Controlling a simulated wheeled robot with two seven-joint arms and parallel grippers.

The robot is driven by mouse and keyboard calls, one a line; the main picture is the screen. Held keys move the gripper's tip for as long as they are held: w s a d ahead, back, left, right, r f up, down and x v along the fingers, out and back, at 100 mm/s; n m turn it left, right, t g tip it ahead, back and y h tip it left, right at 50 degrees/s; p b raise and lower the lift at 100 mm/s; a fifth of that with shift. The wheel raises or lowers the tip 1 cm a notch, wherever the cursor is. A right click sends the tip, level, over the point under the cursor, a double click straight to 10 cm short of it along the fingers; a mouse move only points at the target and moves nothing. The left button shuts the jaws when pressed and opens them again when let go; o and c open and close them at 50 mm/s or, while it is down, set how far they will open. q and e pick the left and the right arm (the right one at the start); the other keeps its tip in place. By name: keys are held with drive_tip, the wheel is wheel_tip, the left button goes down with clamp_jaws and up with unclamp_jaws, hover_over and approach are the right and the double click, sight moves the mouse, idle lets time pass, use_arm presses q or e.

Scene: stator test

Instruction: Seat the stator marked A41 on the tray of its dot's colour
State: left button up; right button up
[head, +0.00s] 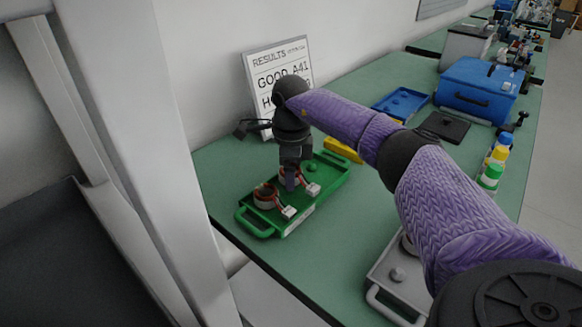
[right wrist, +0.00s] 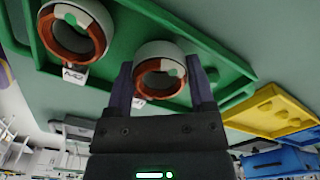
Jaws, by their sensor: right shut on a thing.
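My right gripper (head: 289,184) is shut on a stator with a copper ring and white rim, at the green tray (head: 245,227). In the right wrist view this stator (right wrist: 162,60) sits between the two fingers (right wrist: 160,88) and shows a green dot; its tag is hard to read. I cannot tell whether it rests fully on the tray. A second stator (head: 265,198) sits beside it on the tray; in the right wrist view it (right wrist: 74,30) also has a green dot and a white tag. A results card (head: 280,75) reads "GOOD A41", its lower line partly hidden by my arm.
A yellow tray (head: 341,149) and a blue tray (head: 403,102) lie behind the green one. A grey tray (head: 381,268) is at the front, partly hidden by my right arm. A dark plate (head: 443,127), a blue box (head: 480,90) and capped bottles (head: 490,177) stand farther right.

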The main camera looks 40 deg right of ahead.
use_arm(q)
drive_tip(key=shift+w, duration=0.2)
drive_tip(key=shift+w, duration=0.4)
use_arm(e)
drive_tip(key=shift+f, duration=0.25)
drive_tip(key=o, duration=1.2)
drive_tip(key=shift+o, duration=0.2)
use_arm(q)
drive_tip(key=shift+s, duration=0.6)
drive_tip(key=shift+w, duration=0.1)
